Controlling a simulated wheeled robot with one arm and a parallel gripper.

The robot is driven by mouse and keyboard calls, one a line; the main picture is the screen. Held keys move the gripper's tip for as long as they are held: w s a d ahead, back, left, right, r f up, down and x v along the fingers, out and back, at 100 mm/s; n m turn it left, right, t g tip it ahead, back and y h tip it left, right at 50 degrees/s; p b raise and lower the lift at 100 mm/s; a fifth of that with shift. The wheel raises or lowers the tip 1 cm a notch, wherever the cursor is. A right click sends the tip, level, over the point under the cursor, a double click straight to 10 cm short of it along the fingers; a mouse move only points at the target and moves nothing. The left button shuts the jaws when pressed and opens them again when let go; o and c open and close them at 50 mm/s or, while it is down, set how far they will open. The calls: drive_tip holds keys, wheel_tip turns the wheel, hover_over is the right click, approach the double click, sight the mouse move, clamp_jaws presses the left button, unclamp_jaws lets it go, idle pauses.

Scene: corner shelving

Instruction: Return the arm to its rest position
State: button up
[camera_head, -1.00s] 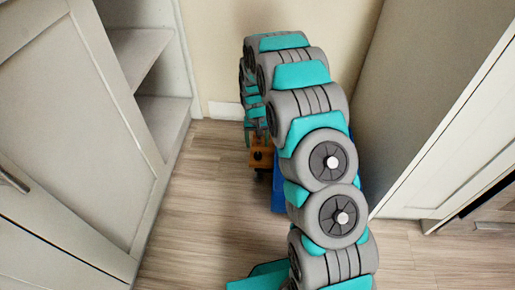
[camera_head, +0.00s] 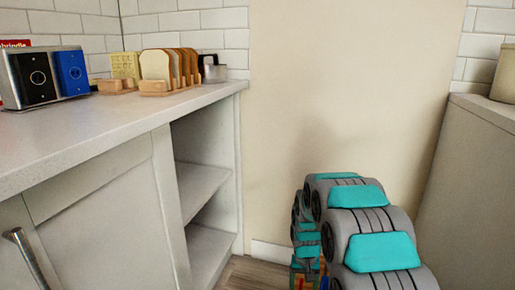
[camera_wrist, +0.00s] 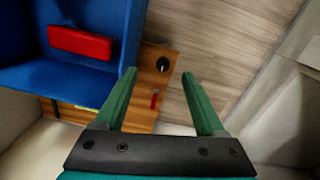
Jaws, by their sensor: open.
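My arm (camera_head: 370,235) shows at the bottom right of the head view, in grey and teal segments, bent over and down in front of the beige wall. Its far end drops to the bottom edge, where my gripper is too hidden and cropped to make out. In the wrist view my gripper (camera_wrist: 159,75) has its two green fingers spread apart, with nothing held between them. Beyond the fingers are a wooden piece (camera_wrist: 160,65) with a black knob and, to the left, a blue bin (camera_wrist: 107,20) with a red block (camera_wrist: 80,43) in it.
A white counter (camera_head: 110,118) at left bears a toaster-like box (camera_head: 30,80), a blue box (camera_head: 71,72) and a rack with bread slices (camera_head: 165,68). Open shelves (camera_head: 203,180) stand below its end. Another counter (camera_head: 485,104) with a beige container (camera_head: 504,75) is at right.

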drive_tip(key=s+r+p, duration=0.2)
drive_tip(key=s+r, duration=1.4)
drive_tip(key=r, duration=0.1)
drive_tip(key=s+r+p, duration=0.1)
drive_tip(key=s+r, duration=0.2)
drive_tip(key=s, duration=0.8)
drive_tip(key=s+r+n+g+p, duration=0.1)
drive_tip(key=s+r, duration=0.3)
drive_tip(key=s, duration=0.8)
drive_tip(key=shift+r+n+g+p, duration=0.25)
drive_tip(key=shift+n+g+p, duration=0.05)
drive_tip(key=shift+p, duration=0.15)
